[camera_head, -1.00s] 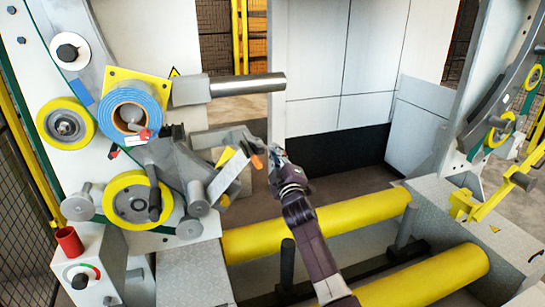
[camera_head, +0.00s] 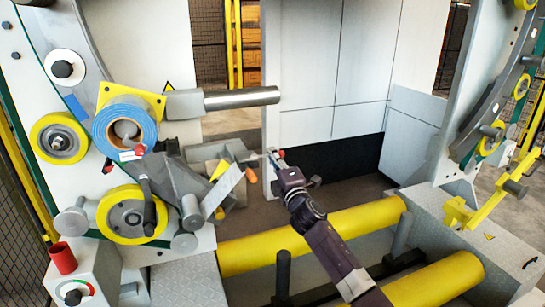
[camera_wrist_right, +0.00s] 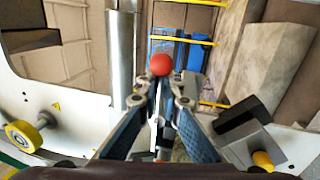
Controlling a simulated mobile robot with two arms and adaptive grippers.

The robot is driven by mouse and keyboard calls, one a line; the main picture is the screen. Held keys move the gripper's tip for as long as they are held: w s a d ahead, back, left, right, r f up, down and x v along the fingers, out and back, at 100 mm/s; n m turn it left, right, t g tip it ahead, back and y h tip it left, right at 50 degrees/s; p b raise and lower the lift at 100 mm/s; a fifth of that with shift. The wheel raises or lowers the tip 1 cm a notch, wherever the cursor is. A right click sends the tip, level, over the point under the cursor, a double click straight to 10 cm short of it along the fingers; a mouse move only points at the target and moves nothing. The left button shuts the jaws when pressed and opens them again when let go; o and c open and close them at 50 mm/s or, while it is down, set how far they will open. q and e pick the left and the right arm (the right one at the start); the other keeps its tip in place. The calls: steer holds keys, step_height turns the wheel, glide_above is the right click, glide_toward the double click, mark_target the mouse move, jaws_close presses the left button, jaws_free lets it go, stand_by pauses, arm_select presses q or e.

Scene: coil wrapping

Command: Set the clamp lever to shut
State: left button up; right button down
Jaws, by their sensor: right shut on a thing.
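In the right wrist view, a round red knob (camera_wrist_right: 161,65) shows between the fingertips of my right gripper (camera_wrist_right: 161,88), and the fingers are shut on it. It looks like the clamp lever's knob. A thin pale bar below it may be the lever's shaft, largely hidden by the fingers. In the head view, my right gripper (camera_head: 276,160) is right of the machine's left plate, below the steel roller, with the small red knob (camera_head: 282,153) at its tip. The lever's pivot is not clear. My left gripper is not in view.
A steel roller (camera_head: 240,98) sticks out above left of the gripper. A blue tape roll (camera_head: 123,128) and a yellow-rimmed wheel (camera_head: 131,215) sit on the left plate. An orange-tipped part (camera_head: 251,175) is close left. Yellow rollers (camera_head: 345,232) lie below.

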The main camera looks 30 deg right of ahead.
steer(key=shift+d+r, duration=0.2)
steer(key=shift+r, duration=0.3)
steer(key=c, duration=2.3)
jaws_free()
steer(key=shift+w, duration=0.1)
steer(key=shift+o, duration=1)
steer(key=shift+f, duration=0.35)
steer(key=v, duration=1.2)
